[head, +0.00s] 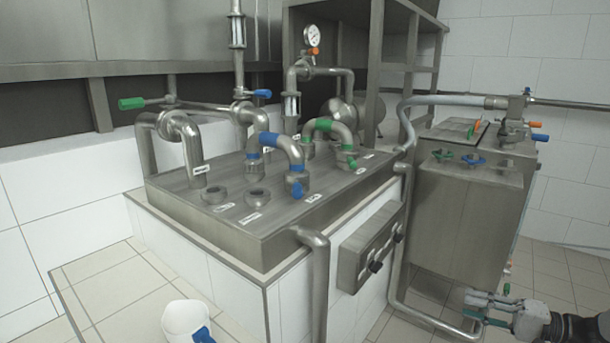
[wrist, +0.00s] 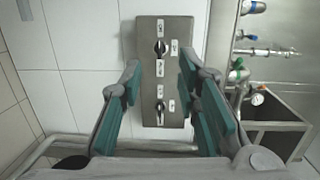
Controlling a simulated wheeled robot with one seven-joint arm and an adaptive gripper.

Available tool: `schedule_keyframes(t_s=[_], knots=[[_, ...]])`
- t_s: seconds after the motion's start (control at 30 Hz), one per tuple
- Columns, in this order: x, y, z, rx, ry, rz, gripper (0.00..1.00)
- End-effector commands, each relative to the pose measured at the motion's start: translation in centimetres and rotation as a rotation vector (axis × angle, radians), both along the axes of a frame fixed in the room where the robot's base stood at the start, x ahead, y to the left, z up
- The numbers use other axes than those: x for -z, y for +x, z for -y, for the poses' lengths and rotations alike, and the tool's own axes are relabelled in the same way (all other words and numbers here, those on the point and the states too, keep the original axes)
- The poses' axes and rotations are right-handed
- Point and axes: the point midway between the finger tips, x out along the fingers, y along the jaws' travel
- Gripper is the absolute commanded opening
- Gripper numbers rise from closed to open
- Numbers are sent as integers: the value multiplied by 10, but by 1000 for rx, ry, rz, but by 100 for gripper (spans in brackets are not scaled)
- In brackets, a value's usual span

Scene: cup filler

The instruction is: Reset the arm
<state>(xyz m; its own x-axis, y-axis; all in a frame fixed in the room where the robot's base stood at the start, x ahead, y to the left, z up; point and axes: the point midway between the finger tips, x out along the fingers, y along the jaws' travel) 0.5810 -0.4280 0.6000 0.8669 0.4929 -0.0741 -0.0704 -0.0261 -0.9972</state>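My gripper (head: 482,308) is at the bottom right of the head view, in front of the lower part of the steel tank (head: 470,215). In the wrist view my gripper (wrist: 160,78) is open, with its two teal-padded fingers well apart and nothing held between them. A grey switch box (wrist: 178,35) with two dark knobs shows beyond and between the fingers. The same switch box (head: 352,262) is on the tiled plinth's side in the head view, well left of my gripper.
A steel valve panel (head: 240,235) with blue and green handled pipe bends tops the tiled plinth. A bent floor pipe (head: 420,318) runs left of my gripper. A white item with a blue part (head: 185,320) is at the bottom edge. Some tiled floor (head: 575,285) is clear at right.

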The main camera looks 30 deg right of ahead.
Motion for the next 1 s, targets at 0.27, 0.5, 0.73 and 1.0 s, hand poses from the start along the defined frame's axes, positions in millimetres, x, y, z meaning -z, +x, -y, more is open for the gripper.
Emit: schedule_keyframes(t_s=[0.27, 0.5, 0.73, 1.0], knots=[[-32, 35, -40, -174, -28, -118, 30], [-79, 75, -112, -414, -104, -308, 30], [-128, 92, -205, -646, -246, -534, 30], [-174, 74, -304, -822, -481, -751, 30]])
